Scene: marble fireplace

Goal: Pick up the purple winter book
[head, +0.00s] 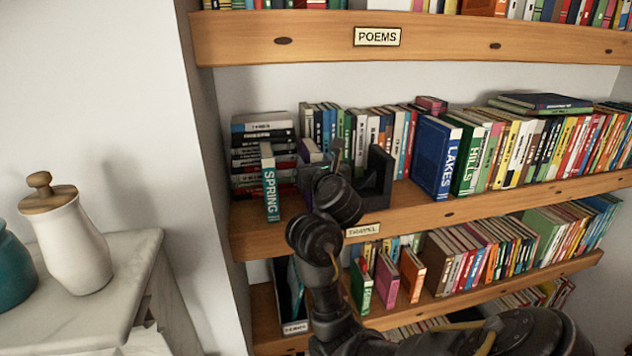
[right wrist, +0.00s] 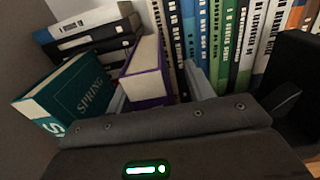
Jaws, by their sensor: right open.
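The purple book (right wrist: 146,82) stands on the middle shelf, its cream page edges and purple cover edges facing up in the right wrist view. In the head view (head: 311,151) it is mostly hidden behind my gripper, and its title cannot be read. My right gripper (head: 326,172) reaches in at the shelf front. In the right wrist view (right wrist: 158,94) its pale fingers show either side of the book's near end, open. Whether they touch it I cannot tell. My left gripper is not in view.
A green SPRING book (head: 270,183) stands just left, in front of a flat stack of books (head: 262,128). A dark bookend (head: 379,177) stands right of my gripper, then the blue LAKES book (head: 434,158). The POEMS shelf (head: 450,42) hangs above.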

